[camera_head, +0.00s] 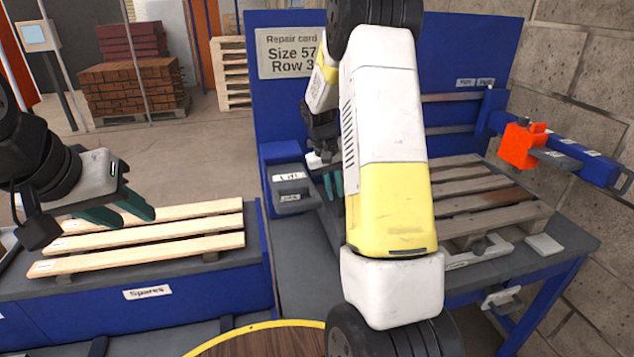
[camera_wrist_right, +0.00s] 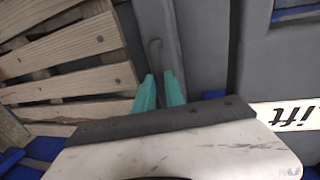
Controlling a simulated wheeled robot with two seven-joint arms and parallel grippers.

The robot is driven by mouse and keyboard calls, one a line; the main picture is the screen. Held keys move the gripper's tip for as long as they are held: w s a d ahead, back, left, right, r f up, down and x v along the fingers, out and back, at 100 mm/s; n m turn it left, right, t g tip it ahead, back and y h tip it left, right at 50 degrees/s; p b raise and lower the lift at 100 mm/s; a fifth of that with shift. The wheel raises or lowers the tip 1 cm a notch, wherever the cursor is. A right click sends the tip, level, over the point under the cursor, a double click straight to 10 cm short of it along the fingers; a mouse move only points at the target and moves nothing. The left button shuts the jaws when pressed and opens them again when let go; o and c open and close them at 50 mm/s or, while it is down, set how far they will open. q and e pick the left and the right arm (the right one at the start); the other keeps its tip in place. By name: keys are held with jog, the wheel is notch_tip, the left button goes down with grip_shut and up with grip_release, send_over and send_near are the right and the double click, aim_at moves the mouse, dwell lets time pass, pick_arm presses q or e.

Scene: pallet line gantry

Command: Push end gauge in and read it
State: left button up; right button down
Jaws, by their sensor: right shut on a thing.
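My right gripper (camera_head: 334,185) is mostly behind my right arm in the head view, beside the pallet on the bench. In the right wrist view its teal fingers (camera_wrist_right: 160,88) are close together, shut on a grey bar (camera_wrist_right: 159,25) with a thin dark hook-like part on it. I cannot tell whether this bar is the end gauge; its scale or reading does not show. The worn pallet (camera_head: 495,200) lies right of my arm and also shows in the wrist view (camera_wrist_right: 70,55). My left gripper (camera_head: 125,212) is open and empty above the spare boards.
A blue beam (camera_head: 595,165) with an orange block (camera_head: 522,145) reaches over the pallet's right side. A grey box (camera_head: 290,190) stands left of my right gripper. Pale boards (camera_head: 150,240) lie on the Spares bench. A card (camera_head: 288,52) reads "Size 57, Row 3", partly covered.

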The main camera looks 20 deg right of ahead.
dwell(0.3)
jog(key=shift+d+r, duration=0.1)
jog(key=shift+d, duration=0.55)
jog(key=c, duration=1.4)
grip_release()
jog(key=shift+d, duration=0.1)
jog(key=r, duration=0.2)
jog(key=a+r, duration=0.1)
jog(key=r, duration=0.4)
jog(key=shift+a+r, duration=0.3)
jog(key=shift+a, duration=0.05)
